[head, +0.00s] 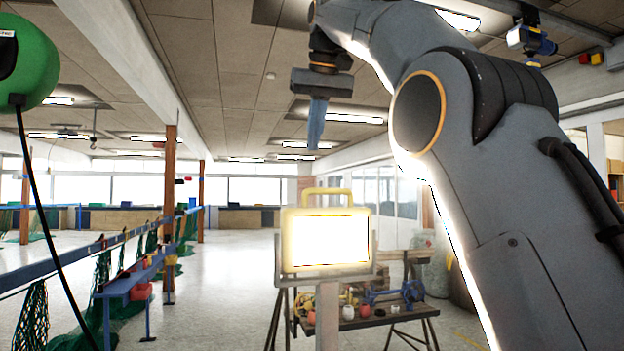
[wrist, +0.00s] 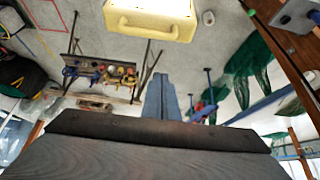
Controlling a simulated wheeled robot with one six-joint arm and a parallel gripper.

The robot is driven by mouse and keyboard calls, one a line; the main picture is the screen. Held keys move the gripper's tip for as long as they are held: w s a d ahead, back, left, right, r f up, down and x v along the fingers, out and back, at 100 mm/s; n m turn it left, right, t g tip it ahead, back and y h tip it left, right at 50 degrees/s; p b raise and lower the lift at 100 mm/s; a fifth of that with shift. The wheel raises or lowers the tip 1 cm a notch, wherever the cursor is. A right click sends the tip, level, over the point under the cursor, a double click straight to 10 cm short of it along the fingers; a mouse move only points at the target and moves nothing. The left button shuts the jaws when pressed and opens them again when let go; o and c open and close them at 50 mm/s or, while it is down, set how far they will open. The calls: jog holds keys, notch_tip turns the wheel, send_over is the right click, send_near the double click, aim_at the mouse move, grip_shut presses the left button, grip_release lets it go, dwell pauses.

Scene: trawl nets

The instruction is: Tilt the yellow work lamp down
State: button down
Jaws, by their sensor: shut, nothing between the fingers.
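The yellow work lamp (head: 327,241) stands upright on a pale post (head: 327,318) in the head view. Its glowing white panel faces the head camera, and a yellow carry handle (head: 327,192) arches over its top. My gripper (head: 317,135) hangs above the lamp with its blue fingers pointing down, shut and empty. A clear gap shows between the fingertips and the handle in the head view. In the wrist view the closed fingers (wrist: 160,88) point up the picture, just below the pale yellow lamp housing (wrist: 150,17), which the top edge partly cuts off.
A workbench (head: 375,320) with several small floats and tools stands behind the lamp. A blue rail (head: 75,248) with green netting (head: 33,310) runs along the left, beside a blue bench (head: 130,283). A green float (head: 35,65) with a black cord hangs at upper left. Open floor lies between.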

aim_at(315, 189)
jog(key=shift+d, duration=0.15)
jog(key=shift+w+f, duration=0.1)
jog(key=f, duration=0.3)
jog(key=w+f, duration=0.1)
jog(key=f, duration=0.1)
jog(key=w+f, duration=0.1)
jog(key=f, duration=0.2)
jog(key=shift+a+f, duration=0.2)
jog(key=shift+f, duration=0.15)
jog(key=shift+s+d+f, duration=0.1)
jog(key=shift+s+f, duration=0.15)
jog(key=shift+s, duration=0.3)
jog(key=shift+d+b, duration=0.1)
jog(key=shift+b, duration=0.2)
